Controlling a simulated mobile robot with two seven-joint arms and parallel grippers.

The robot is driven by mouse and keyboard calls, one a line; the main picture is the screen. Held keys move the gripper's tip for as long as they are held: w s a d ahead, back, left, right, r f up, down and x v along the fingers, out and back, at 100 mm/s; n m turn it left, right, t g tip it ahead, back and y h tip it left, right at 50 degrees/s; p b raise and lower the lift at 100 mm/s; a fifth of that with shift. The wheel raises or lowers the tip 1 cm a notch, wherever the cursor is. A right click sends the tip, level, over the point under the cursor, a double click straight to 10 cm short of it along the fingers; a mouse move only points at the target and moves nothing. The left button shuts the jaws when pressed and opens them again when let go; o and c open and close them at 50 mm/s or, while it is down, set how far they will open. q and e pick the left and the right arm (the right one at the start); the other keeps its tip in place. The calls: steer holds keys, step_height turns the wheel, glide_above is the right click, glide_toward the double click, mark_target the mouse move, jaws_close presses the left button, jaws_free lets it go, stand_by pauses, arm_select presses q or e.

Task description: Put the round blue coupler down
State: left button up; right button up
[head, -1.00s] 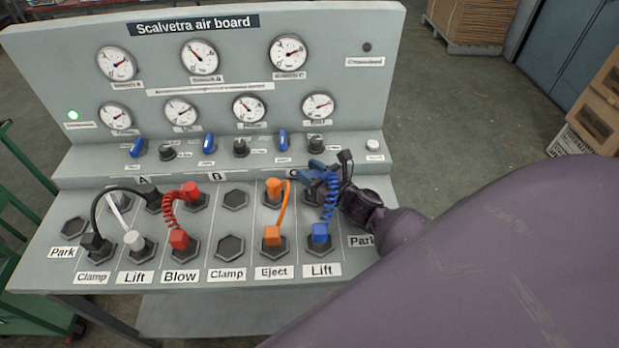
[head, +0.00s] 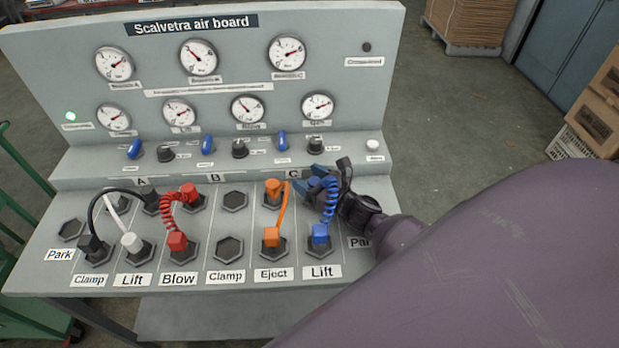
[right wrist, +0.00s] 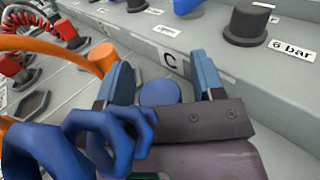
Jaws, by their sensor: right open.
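The round blue coupler (right wrist: 160,93) shows in the right wrist view as a round blue top between the two fingers of my right gripper (right wrist: 160,68), with a gap on either side. In the head view my right gripper (head: 309,180) is open at the upper end of the Lift column, under the letter C. A coiled blue hose (head: 329,205) runs from there down to a square blue plug (head: 320,233) in the lower Lift socket; it also fills the lower left of the wrist view (right wrist: 105,130). The coupler's underside and the socket below it are hidden. My left gripper is not in view.
An orange hose (head: 283,212) runs just left of the gripper. Red, white and black hoses stand further left. A ledge with blue levers and black knobs (head: 316,144) rises behind. The middle Clamp sockets (head: 229,248) are empty.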

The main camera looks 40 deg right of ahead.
steer(key=shift+r, duration=0.3)
steer(key=v, duration=1.2)
steer(key=shift+f, duration=0.1)
